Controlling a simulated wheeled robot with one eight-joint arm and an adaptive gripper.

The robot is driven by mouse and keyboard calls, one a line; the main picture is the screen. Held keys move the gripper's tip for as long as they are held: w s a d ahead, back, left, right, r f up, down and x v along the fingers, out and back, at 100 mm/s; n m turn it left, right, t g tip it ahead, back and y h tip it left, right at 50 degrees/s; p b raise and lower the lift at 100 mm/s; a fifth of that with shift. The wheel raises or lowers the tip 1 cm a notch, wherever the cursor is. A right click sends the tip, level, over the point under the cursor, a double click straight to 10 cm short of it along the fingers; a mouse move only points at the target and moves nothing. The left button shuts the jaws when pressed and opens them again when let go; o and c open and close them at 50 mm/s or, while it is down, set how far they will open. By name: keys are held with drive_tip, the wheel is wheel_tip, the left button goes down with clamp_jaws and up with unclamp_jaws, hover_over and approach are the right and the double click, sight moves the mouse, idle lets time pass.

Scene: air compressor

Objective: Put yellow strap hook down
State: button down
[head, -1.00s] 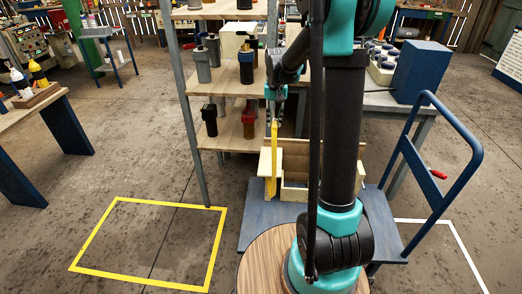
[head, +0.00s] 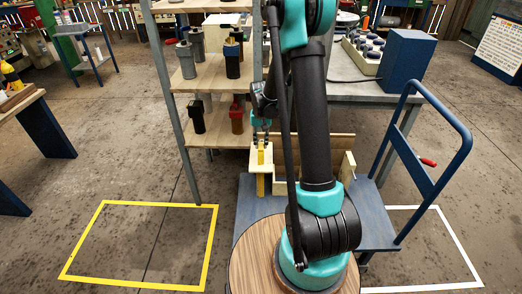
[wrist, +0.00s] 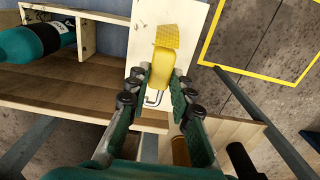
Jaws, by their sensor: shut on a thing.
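The yellow strap hook (wrist: 166,45) is a yellow strap with a thin metal wire hook at its end. My gripper (wrist: 160,88) is shut on the strap in the wrist view, with the wire hook between its fingers. The strap lies over a pale wooden end panel (wrist: 137,35); I cannot tell whether it rests on it. In the head view my gripper (head: 261,138) is above the left end of the wooden box, and the yellow strap (head: 260,184) shows below it. My arm hides part of the box (head: 341,148).
The box stands on a blue cart (head: 375,228) with a blue handle (head: 447,165). A yellow floor outline (head: 140,204) encloses empty floor at left.

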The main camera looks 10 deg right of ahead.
sight(261, 145)
drive_tip(key=shift+f, duration=2.1)
drive_tip(key=c, duration=1.3)
unclamp_jaws()
drive_tip(key=shift+f, duration=0.1)
drive_tip(key=shift+c, duration=0.2)
wheel_tip(261, 145, up, 12)
drive_tip(key=shift+s+r, duration=0.25)
drive_tip(key=shift+s, duration=0.05)
drive_tip(key=s+d+n+t, duration=0.1)
drive_tip(key=s+t, duration=0.1)
drive_tip(key=s, duration=1.1)
drive_tip(key=s+d+n+t, duration=0.1)
drive_tip(key=s+d+t, duration=0.1)
drive_tip(key=s, duration=1)
drive_tip(key=shift+s+d+r, duration=0.3)
drive_tip(key=shift+s+r, duration=0.1)
